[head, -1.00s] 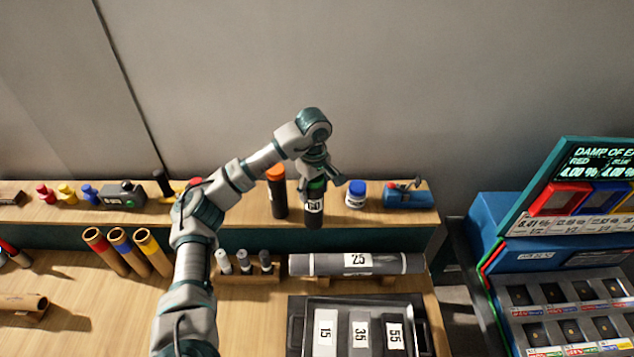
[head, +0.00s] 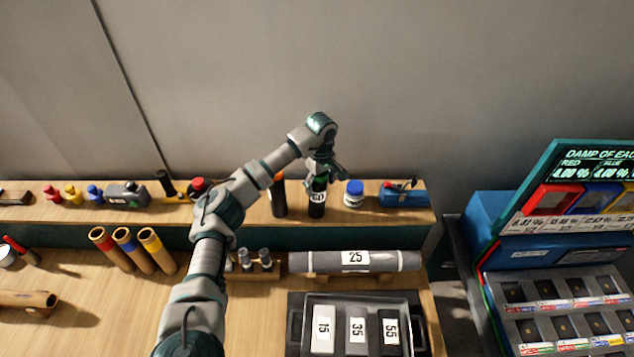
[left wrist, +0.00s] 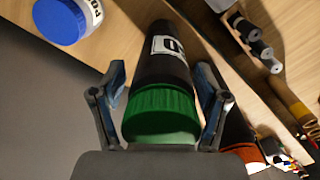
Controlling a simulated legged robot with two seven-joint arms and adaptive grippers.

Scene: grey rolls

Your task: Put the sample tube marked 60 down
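The sample tube marked 60 (head: 317,198) is dark with a green cap and a white label. It stands upright on the back shelf (head: 240,212), between the orange-capped tube (head: 279,197) and the blue-capped jar (head: 354,194). My left gripper (head: 322,180) is over its top. In the left wrist view, the green cap (left wrist: 162,115) lies between the two spread fingers (left wrist: 163,92), with narrow gaps beside the tube, so the gripper looks open. My right gripper is not in view.
A blue device (head: 404,196) stands at the shelf's right end. Below the shelf lie a grey roll marked 25 (head: 390,261) and a tray (head: 365,301) with pieces marked 15, 35 and 55. A display machine (head: 560,250) stands at the right.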

